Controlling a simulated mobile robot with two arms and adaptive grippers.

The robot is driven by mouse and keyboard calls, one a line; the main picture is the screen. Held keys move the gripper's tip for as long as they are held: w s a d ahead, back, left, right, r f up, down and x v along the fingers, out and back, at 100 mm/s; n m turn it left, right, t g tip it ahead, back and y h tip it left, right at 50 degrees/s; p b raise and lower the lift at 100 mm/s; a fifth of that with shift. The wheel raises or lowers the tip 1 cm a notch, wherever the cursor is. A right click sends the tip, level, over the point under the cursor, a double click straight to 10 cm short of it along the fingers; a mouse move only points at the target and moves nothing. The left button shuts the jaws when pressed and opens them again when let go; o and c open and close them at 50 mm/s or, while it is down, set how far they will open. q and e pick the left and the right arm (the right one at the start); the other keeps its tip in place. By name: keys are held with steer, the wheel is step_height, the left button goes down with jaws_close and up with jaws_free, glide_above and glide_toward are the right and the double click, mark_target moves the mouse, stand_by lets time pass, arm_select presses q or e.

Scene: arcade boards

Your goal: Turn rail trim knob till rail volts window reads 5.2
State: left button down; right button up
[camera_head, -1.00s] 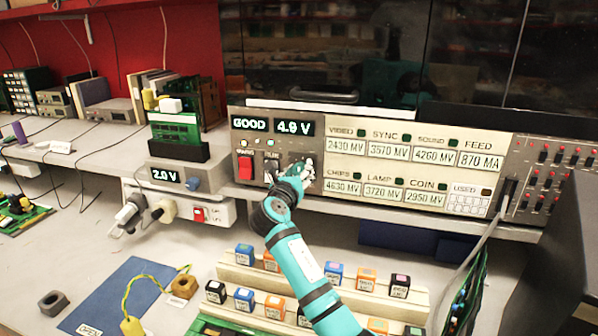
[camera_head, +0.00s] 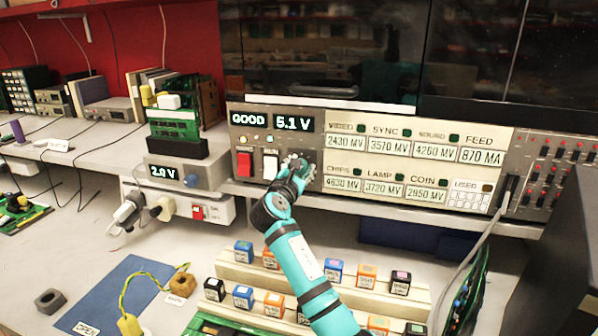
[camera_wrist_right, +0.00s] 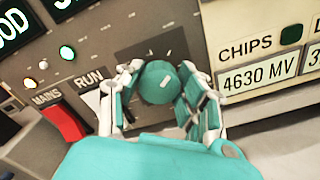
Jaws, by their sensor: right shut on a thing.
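The rail volts window (camera_head: 293,122) on the test panel reads 5.1 V in the head view, beside a window (camera_head: 249,119) reading GOOD. The rail trim knob (camera_wrist_right: 160,82) shows in the right wrist view as a round teal knob with a short white mark. My right gripper (camera_head: 297,168) is at the panel, right of the white RUN switch, and hides the knob in the head view. In the wrist view its fingers (camera_wrist_right: 158,95) are shut around the knob, one on each side. My left gripper is not in view.
Close left of my right gripper are the red MAINS switch (camera_head: 244,163) and the white RUN switch (camera_head: 270,165). Readout windows fill the panel to the right. Below, racks (camera_head: 240,270) hold several coloured cubes. A small unit (camera_head: 165,172) at left reads 2.0 V.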

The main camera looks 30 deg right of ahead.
steer(key=m+b, duration=0.1)
steer(key=m, duration=0.2)
steer(key=m+b, duration=0.2)
steer(key=shift+f+m, duration=0.2)
steer(key=shift+m, duration=0.2)
stand_by(0.4)
steer(key=o, duration=1.2)
steer(key=shift+r, duration=0.1)
steer(key=shift+c, duration=0.2)
steer(key=v, duration=1.2)
steer(key=shift+s+r, duration=0.1)
